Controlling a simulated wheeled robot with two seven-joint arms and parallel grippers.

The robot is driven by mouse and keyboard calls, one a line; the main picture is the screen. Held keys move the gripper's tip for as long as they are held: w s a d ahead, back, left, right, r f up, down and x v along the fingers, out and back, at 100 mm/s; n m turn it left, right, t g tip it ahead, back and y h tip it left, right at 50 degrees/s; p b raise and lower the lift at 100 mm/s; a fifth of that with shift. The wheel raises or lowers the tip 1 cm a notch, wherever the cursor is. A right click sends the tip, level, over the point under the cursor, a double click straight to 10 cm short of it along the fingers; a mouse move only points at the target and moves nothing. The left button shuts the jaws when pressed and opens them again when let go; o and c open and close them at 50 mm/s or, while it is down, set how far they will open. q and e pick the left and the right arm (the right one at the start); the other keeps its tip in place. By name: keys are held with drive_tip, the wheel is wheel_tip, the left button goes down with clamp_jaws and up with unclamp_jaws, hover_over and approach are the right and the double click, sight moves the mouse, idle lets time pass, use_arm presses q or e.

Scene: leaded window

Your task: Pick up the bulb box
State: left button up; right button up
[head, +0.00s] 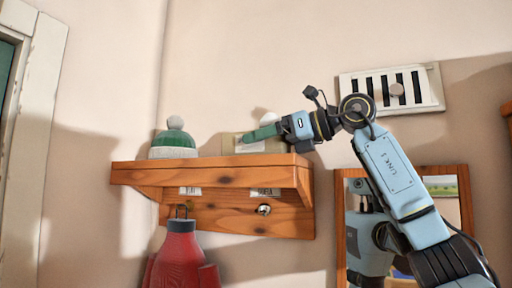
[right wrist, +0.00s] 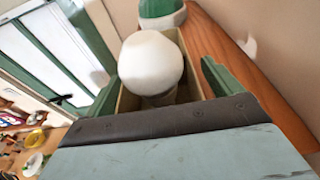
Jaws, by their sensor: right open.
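The bulb box is a small beige open box (head: 229,145) on the wooden wall shelf (head: 225,164). A round white bulb (right wrist: 151,62) stands up out of it, and the box wall (right wrist: 127,102) shows around the bulb's base in the right wrist view. My right gripper (head: 249,137) reaches in from the right with its green fingers at the box. In the right wrist view the fingers (right wrist: 145,45) are apart, one on each side of the box and bulb. I cannot tell whether they touch the box. My left gripper is not in view.
A green and white knit hat (head: 174,141) with a pompom sits left of the box on the shelf. A red garment (head: 181,255) hangs below. A mirror (head: 341,230) is at the lower right, and a white vent (head: 430,88) is above it.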

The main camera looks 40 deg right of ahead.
drive_tip(key=shift+c, duration=0.4)
drive_tip(key=c, duration=1)
